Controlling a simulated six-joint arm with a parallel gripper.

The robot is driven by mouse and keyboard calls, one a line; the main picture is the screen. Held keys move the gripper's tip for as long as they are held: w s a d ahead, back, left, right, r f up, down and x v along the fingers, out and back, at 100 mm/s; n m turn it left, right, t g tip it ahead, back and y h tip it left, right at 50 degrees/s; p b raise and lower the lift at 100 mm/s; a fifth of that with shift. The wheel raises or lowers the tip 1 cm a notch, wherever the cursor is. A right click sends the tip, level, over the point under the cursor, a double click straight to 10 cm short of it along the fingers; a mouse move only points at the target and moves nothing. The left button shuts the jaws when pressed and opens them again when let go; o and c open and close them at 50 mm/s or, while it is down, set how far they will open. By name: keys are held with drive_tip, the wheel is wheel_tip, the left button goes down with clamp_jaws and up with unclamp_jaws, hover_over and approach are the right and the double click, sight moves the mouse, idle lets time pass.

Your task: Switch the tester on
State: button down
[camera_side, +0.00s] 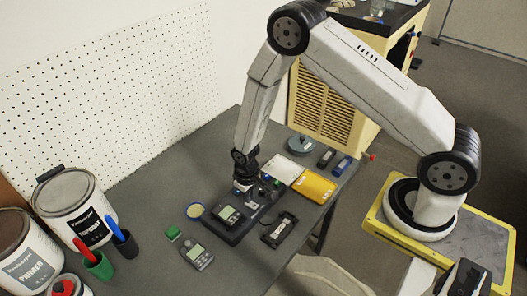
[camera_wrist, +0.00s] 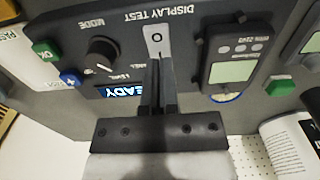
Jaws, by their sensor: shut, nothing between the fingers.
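The dark tester (camera_side: 238,228) lies on the grey table below my gripper. In the wrist view its panel (camera_wrist: 205,20) reads "DISPLAY TEST" and has a black mode knob (camera_wrist: 99,56). A light switch plate (camera_wrist: 156,37) marked "O" sits just beyond my fingertips. A lit blue display (camera_wrist: 120,91) shows "EADY", its first part hidden by my fingers. A meter with a pale screen (camera_wrist: 232,60) sits in the tester. My gripper (camera_wrist: 157,60) is shut and empty, its tips at the plate's lower edge; contact cannot be told. It also shows in the side view (camera_side: 243,185).
A loose meter (camera_side: 196,256) and a green block (camera_side: 173,233) lie left of the tester. A black holder (camera_side: 279,230) is at its right. White (camera_side: 286,168) and yellow (camera_side: 314,187) trays stand behind. Paint cans (camera_side: 75,205) and pens stand at the left.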

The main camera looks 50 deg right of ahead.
drive_tip(key=shift+r, duration=3.05)
drive_tip(key=s+d+r+t, duration=0.1)
drive_tip(key=s+d+r, duration=0.1)
drive_tip(key=s+r, duration=0.3)
drive_tip(key=s+d+r+t, duration=0.1)
drive_tip(key=s+r, duration=0.5)
drive_tip(key=r, duration=0.6)
drive_tip(key=shift+s+d+t, duration=0.25)
drive_tip(key=shift+d+t, duration=0.05)
drive_tip(key=shift+d, duration=0.25)
